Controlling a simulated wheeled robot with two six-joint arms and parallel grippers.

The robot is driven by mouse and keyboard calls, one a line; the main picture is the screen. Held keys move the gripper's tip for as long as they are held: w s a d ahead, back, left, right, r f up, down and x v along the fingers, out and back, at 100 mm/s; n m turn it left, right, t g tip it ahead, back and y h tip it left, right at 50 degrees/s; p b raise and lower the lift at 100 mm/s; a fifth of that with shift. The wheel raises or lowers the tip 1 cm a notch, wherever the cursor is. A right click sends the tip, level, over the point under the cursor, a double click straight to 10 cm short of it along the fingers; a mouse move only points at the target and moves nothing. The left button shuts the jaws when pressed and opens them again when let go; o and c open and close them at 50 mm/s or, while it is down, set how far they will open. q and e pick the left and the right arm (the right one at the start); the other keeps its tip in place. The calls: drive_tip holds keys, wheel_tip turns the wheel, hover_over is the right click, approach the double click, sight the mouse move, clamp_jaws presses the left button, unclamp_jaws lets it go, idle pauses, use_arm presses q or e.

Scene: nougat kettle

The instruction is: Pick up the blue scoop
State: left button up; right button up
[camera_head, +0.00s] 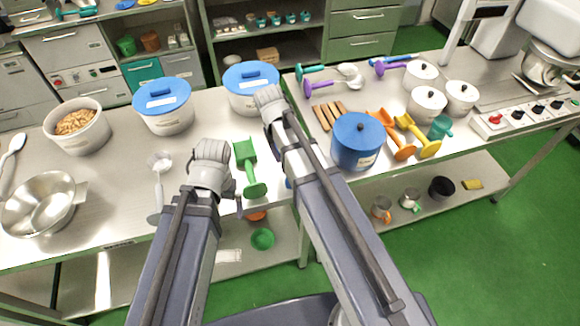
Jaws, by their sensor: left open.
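A small blue piece (289,183) shows beside my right forearm near the table's front edge; the arm hides the rest, so I cannot tell whether it is the blue scoop. A long blue-handled utensil (396,58) lies at the back right of the table, its shape too small to make out. My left gripper (212,150) is open over the table, between a metal ladle and a green scoop (249,170). My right gripper (268,94) is over the table in front of a blue-lidded pot; its jaws are not clear.
Blue-lidded white pots (163,103) stand behind the grippers. A blue pot (358,142) stands right of my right arm, near orange and yellow scoops (418,136). A metal bowl (42,204) and a tub of nuts (77,125) are at left. A metal ladle (159,180) lies left of my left gripper.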

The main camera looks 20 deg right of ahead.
drive_tip(key=shift+w+d+f+b, duration=0.1)
drive_tip(key=shift+d+f+b, duration=0.1)
drive_tip(key=shift+f+b, duration=0.7)
drive_tip(key=shift+w+d+f+b, duration=0.1)
drive_tip(key=shift+d+f+b, duration=0.05)
drive_tip(key=shift+f+b, duration=0.75)
drive_tip(key=shift+w+d+f+b, duration=0.1)
drive_tip(key=shift+d+f+b, duration=0.1)
drive_tip(key=shift+f+b, duration=0.65)
drive_tip(key=shift+s, duration=0.1)
clamp_jaws()
